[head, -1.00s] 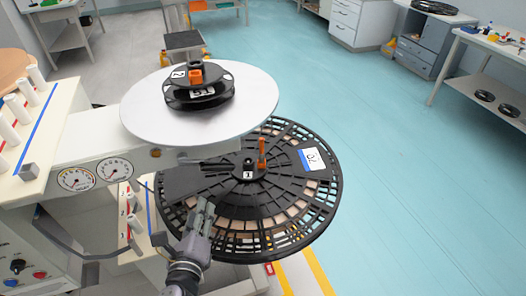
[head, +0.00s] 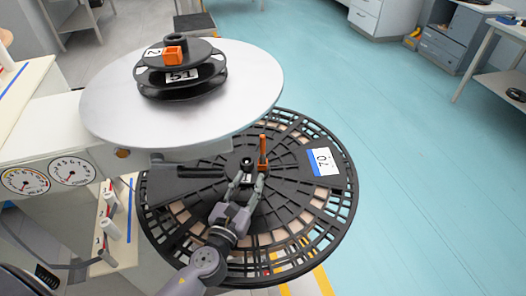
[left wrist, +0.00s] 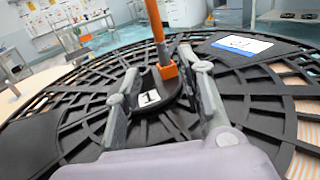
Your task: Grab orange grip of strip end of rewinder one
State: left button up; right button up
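A large black slotted reel (head: 335,215) lies flat, with a small tag "1" beside its hub. An upright orange grip (head: 263,153) stands next to the hub. In the left wrist view the orange grip (left wrist: 157,35) is a thin post with a wider block at its foot. My left gripper (head: 249,180) is over the reel, close in front of the grip. In the left wrist view my left gripper (left wrist: 157,65) is open, with the orange block between the lines of its fingers, apparently not pinched. My right gripper is not in view.
A machine with gauges (head: 70,172) stands at left. Teal floor (head: 420,190) is open at right.

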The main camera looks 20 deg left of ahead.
aim_at(262, 157)
pick_arm(q)
jog(key=w, duration=1.1)
jog(key=shift+d+f+p, duration=0.25)
jog(key=shift+d+p, duration=0.05)
jog(key=shift+p, duration=0.1)
grip_shut()
